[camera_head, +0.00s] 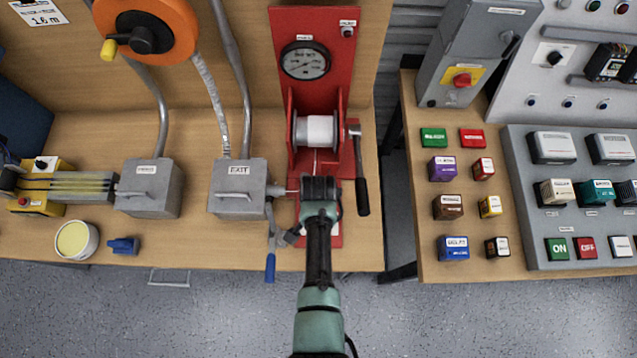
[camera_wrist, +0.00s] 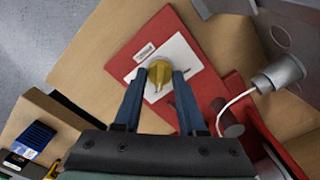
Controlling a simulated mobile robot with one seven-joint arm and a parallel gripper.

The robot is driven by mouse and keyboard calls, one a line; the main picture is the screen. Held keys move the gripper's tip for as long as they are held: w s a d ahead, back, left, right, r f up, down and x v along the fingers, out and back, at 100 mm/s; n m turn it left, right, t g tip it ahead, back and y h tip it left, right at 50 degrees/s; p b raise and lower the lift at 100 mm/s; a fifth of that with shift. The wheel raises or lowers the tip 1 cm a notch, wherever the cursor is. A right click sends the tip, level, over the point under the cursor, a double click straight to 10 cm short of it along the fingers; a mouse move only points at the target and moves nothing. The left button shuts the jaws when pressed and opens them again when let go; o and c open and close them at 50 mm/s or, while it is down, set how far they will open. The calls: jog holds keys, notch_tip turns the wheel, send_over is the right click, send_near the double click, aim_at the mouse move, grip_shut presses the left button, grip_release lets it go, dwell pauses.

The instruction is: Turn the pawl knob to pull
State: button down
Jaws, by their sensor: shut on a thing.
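The pawl knob (camera_wrist: 159,71) is a small yellow knob on a white label plate (camera_wrist: 182,60) fixed to a red base, in the wrist view. My gripper (camera_wrist: 159,77) has its two blue fingers on either side of the knob and is shut on it. The words on the plate are too small to read. In the head view my gripper (camera_head: 320,188) is over the front of the red winch (camera_head: 294,88), and it hides the knob there.
The winch carries a pale drum (camera_head: 321,130), a dial gauge (camera_head: 305,61) and a crank with a black handle (camera_head: 362,197) close on the right. The grey EXIT box (camera_head: 238,190) and a blue-handled lever (camera_head: 270,267) stand close on the left.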

jog(key=shift+c, duration=2.3)
grip_release()
notch_tip(320, 180, up, 13)
